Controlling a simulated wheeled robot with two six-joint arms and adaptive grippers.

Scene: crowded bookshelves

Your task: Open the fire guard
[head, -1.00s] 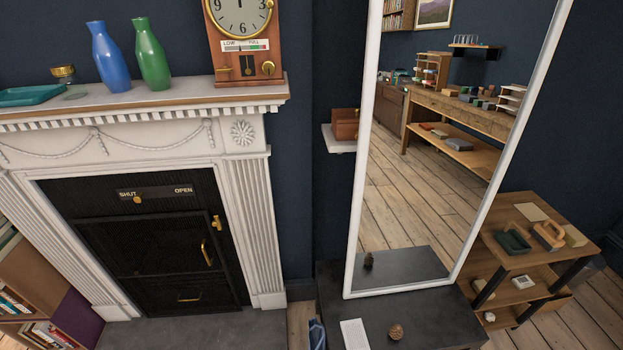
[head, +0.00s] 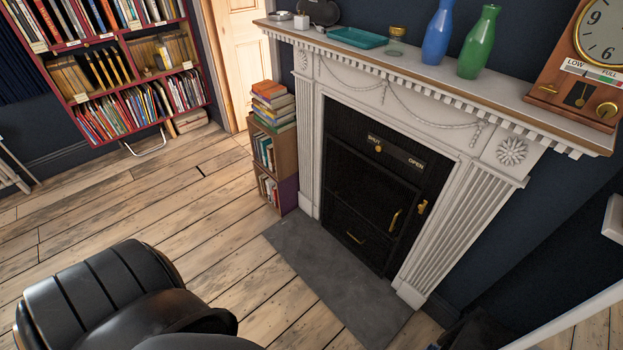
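The fire guard (head: 365,195) is a black mesh panel with a framed door, set in the white fireplace right of centre in the head view. Its door looks closed. A dark plate (head: 397,155) above the door reads SHUT and OPEN, with a gold knob (head: 378,148) at the SHUT end. A gold upright handle (head: 395,219) is on the door's right side, and a gold latch (head: 422,207) sits on the frame beside it. A smaller gold handle (head: 355,239) is low on the door. Neither of my grippers is in view.
A grey hearth slab (head: 335,285) lies before the fireplace, with bare floor (head: 190,220) to its left. A book-filled crate stack (head: 277,160) stands left of the fireplace. A black padded seat (head: 95,300) fills the lower left. Vases and a clock (head: 590,75) stand on the mantel (head: 480,88).

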